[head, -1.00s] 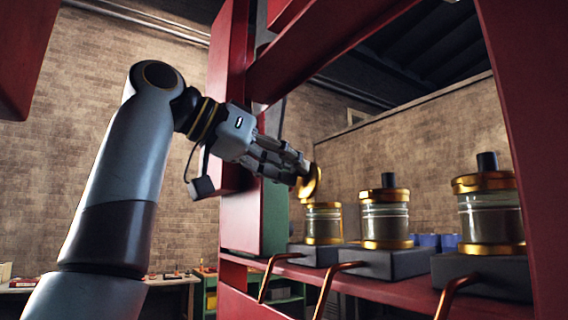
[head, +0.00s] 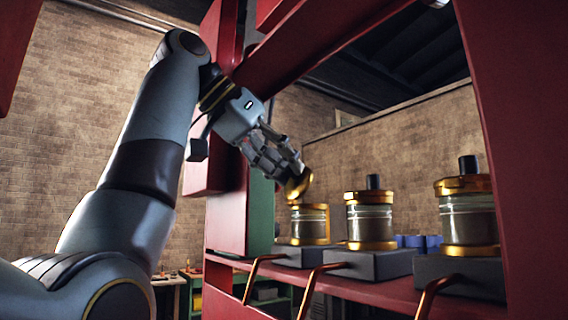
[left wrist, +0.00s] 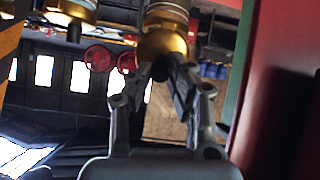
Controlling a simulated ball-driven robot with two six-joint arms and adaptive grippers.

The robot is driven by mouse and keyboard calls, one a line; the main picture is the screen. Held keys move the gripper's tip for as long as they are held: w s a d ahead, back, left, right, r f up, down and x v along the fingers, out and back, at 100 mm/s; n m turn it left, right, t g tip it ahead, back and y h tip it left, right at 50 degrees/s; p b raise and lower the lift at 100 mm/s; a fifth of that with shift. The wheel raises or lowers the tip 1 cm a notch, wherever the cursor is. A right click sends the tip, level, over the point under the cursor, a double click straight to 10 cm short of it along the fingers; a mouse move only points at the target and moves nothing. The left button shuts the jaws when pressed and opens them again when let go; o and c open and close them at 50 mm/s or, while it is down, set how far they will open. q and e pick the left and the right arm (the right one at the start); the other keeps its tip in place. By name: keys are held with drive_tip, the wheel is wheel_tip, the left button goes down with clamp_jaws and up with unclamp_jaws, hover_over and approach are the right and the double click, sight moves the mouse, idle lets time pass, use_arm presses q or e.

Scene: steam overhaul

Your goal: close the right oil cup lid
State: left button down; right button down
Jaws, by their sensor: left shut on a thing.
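Three glass oil cups with brass bands stand in a row. The leftmost in the picture, the farthest cup (head: 309,226), has its brass lid (head: 300,187) raised and steeply tilted over its rim. My left gripper (head: 295,172) is shut on this lid, seemingly by its dark knob, and hides part of it. In the left wrist view the fingers (left wrist: 163,74) close around the knob, with the brass lid (left wrist: 162,45) just beyond. The middle cup (head: 370,222) and the nearest cup (head: 467,218) have their lids down, dark knobs upright. My right gripper is not in view.
The cups stand on grey blocks on a red ledge (head: 385,292), with copper pipes (head: 318,285) in front. Red frame posts and a slanting red beam (head: 335,42) surround the opening. Blue objects (head: 420,242) sit behind the cups.

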use_arm(q)
drive_tip(key=c, duration=1.2)
unclamp_jaws()
drive_tip(key=shift+c, duration=0.2)
drive_tip(key=shift+r, duration=0.1)
wheel_tip(320, 180, up, 10)
